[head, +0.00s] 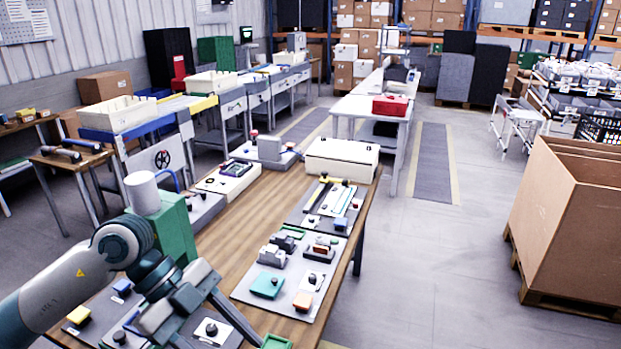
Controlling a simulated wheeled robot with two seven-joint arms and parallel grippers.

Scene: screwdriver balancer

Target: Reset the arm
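My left arm (70,290) comes in from the lower left and reaches over the near end of the wooden workbench (240,215). Its gripper (215,325) points down toward the bottom edge of the picture, above a grey board with small parts. My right gripper is not in view. No screwdriver balancer can be made out for certain.
A green block (177,230) with a white cylinder (143,192) stands close beside my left wrist. A grey board (246,292) with several fixtures lies to the right. A cream case (342,158) is at the bench's far end. A large cardboard box (570,215) stands right, across clear floor.

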